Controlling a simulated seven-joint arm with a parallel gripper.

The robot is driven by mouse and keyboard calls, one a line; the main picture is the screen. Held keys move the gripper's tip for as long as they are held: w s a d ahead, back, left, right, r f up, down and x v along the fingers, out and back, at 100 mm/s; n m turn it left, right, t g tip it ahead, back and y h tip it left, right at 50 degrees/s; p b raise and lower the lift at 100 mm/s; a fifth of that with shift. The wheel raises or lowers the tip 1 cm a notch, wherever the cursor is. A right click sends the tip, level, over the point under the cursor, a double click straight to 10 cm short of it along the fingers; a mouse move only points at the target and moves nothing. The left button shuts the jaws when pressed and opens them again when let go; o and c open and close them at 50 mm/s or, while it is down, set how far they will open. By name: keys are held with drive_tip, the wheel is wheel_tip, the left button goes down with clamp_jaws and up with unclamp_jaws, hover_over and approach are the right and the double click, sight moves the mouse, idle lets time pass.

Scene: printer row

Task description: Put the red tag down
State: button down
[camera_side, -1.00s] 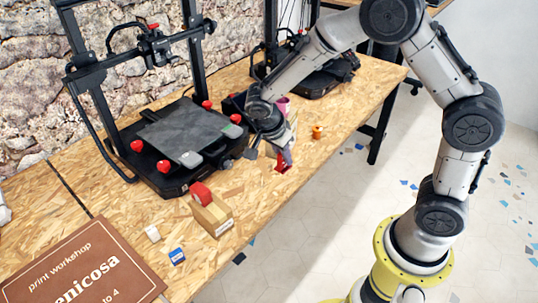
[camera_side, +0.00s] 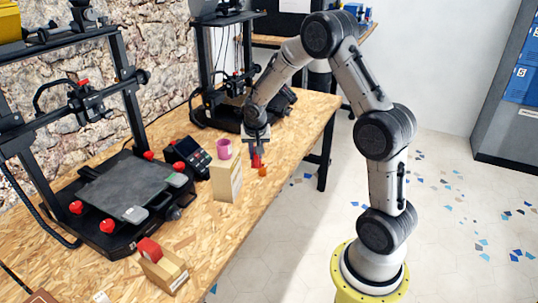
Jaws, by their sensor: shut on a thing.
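The red tag (camera_side: 257,160) is between the fingers of my gripper (camera_side: 256,153), at their lower end. My gripper is shut on it and points down over the wooden bench (camera_side: 203,237). The tag hangs just behind and left of a small orange object (camera_side: 263,171) on the bench. I cannot tell whether the tag touches the bench. The fingers partly hide the tag.
A tall tan box (camera_side: 227,181) with a pink cup (camera_side: 224,149) at its top stands left of my gripper. A printer (camera_side: 130,190) fills the bench's left side; another (camera_side: 235,105) stands behind.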

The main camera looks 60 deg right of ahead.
drive_tip(key=s+d+n, duration=0.3)
drive_tip(key=d, duration=1.1)
drive_tip(key=shift+t+y, duration=0.4)
drive_tip(key=w+d+f, duration=0.2)
drive_tip(key=w+d, duration=0.1)
drive_tip(key=w+d+f, duration=0.6)
drive_tip(key=shift+w+d, duration=0.3)
drive_tip(key=shift+w+d+f, duration=0.25)
drive_tip(key=shift+d+f, duration=0.05)
drive_tip(key=shift+f, duration=0.15)
drive_tip(key=shift+w+f, duration=0.1)
drive_tip(key=shift+f, duration=1.55)
drive_tip(key=c, duration=0.8)
unclamp_jaws()
drive_tip(key=shift+f, duration=0.15)
